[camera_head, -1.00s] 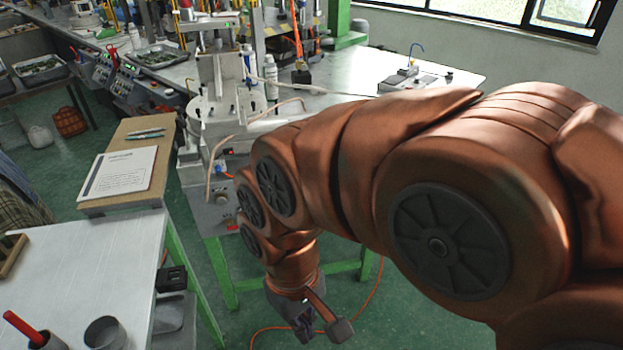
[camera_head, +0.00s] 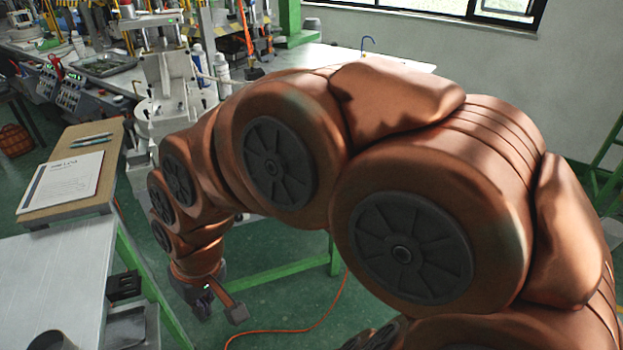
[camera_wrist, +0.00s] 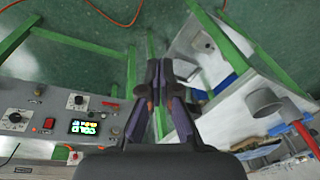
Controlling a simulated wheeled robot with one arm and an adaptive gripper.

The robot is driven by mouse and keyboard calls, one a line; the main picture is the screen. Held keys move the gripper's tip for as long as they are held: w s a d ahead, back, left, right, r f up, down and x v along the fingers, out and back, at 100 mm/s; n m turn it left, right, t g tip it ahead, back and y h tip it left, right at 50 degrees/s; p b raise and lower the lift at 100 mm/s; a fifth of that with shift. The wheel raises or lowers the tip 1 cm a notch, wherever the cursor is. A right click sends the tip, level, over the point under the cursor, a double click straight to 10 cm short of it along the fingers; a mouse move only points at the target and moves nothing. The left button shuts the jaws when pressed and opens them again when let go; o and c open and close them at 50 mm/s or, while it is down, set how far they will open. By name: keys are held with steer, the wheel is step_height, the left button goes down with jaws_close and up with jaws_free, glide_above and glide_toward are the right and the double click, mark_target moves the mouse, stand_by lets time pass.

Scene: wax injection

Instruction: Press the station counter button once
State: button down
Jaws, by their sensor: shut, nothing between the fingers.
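A grey control panel (camera_wrist: 28,98) shows at the left of the wrist view. It carries a lit display (camera_wrist: 84,128), dials, a red switch (camera_wrist: 49,123) and a small reddish knob or button (camera_wrist: 74,156). I cannot tell which of these, if any, is the counter button. In the head view my arm hides the panel; the white machine (camera_head: 168,85) above it shows partly. My gripper (camera_wrist: 152,82) is shut and empty, between the panel and a table, apart from both. In the head view my gripper (camera_head: 207,303) hangs low beside the table.
A grey cup (camera_wrist: 263,103) stands on a table in the wrist view. An orange hose (camera_head: 318,325) lies on the floor. Green bench legs are near.

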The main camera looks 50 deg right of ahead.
steer(key=w+d+f+m+t+b, duration=0.2)
steer(key=w+f+t+b, duration=0.25)
steer(key=w, duration=0.85)
steer(key=w+d+f+m+t+h+b, duration=0.25)
steer(key=w+d+t+b, duration=0.35)
steer(key=w+d, duration=0.5)
steer(key=w+d+f+m+t+h+b, duration=0.1)
steer(key=w+d+m+h+b, duration=0.2)
steer(key=d, duration=0.5)
steer(key=w+d+f+m+t+h+b, duration=0.1)
steer(key=d+f+m+h+b, duration=0.15)
steer(key=d+m+b, duration=0.4)
steer(key=s+d+f+m+g+h+b, duration=0.2)
steer(key=s+d, duration=0.4)
steer(key=d, duration=0.3)
steer(key=s+d+f+m+g+h+b, duration=0.3)
steer(key=s+d+h, duration=0.3)
steer(key=d, duration=0.3)
steer(key=s+d+f+m+g+h+b, duration=0.2)
steer(key=s+d+m+g+h, duration=0.1)
steer(key=d, duration=0.5)
steer(key=s+g+h, duration=0.1)
steer(key=s+g, duration=0.1)
steer(key=s, duration=0.1)
steer(key=shift+d+f, duration=0.15)
steer(key=shift+d, duration=0.25)
steer(key=shift+w, duration=0.2)
